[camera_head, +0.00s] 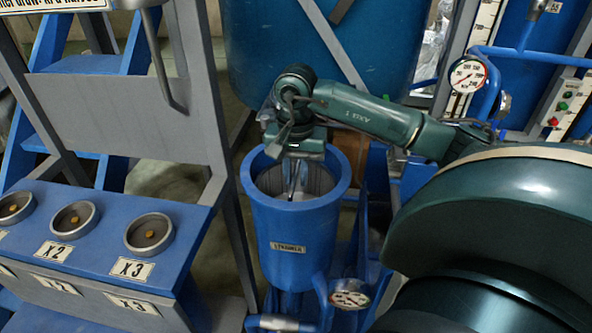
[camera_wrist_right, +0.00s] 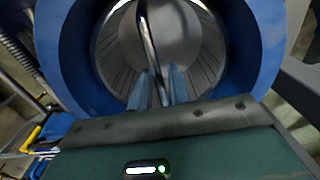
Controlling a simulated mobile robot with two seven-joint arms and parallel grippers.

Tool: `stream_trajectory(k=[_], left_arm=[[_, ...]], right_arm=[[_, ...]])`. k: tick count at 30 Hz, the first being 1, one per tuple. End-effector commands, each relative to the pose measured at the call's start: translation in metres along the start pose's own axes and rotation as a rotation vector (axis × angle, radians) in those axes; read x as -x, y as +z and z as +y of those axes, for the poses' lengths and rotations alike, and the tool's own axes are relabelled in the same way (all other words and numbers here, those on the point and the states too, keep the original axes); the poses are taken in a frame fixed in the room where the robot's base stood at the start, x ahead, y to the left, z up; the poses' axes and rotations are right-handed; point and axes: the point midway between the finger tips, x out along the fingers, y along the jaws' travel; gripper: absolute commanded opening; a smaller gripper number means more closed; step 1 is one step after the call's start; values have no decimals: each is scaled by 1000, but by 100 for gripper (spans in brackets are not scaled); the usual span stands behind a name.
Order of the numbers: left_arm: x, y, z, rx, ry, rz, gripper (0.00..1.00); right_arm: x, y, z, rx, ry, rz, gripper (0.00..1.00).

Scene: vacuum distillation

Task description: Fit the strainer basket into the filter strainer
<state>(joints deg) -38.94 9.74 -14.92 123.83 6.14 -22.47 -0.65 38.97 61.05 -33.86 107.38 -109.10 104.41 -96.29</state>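My right gripper (camera_head: 291,192) points down into the opening. In the wrist view its fingers (camera_wrist_right: 162,88) are close together, with the bar between them. The basket's lower part is hidden. My left gripper is not in view.
A pressure gauge (camera_head: 350,299) is by the strainer's lower right. A blue stand with round sockets marked X2 and X3 (camera_head: 149,234) is at left, with a grey frame (camera_head: 215,100). A large blue tank (camera_head: 300,50) stands behind. Another gauge (camera_head: 468,76) is at right.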

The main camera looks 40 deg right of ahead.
Motion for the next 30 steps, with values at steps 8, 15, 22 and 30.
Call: stream_trajectory(k=[8, 15, 22, 30], left_arm=[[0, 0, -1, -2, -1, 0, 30], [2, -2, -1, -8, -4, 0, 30], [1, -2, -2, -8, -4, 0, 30], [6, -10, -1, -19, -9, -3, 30]], right_arm=[[0, 0, 0, 0, 0, 0, 30], [11, -1, -1, 0, -2, 2, 30], [59, -1, -1, -1, -5, 5, 30], [112, -1, 0, -1, -2, 3, 30]])
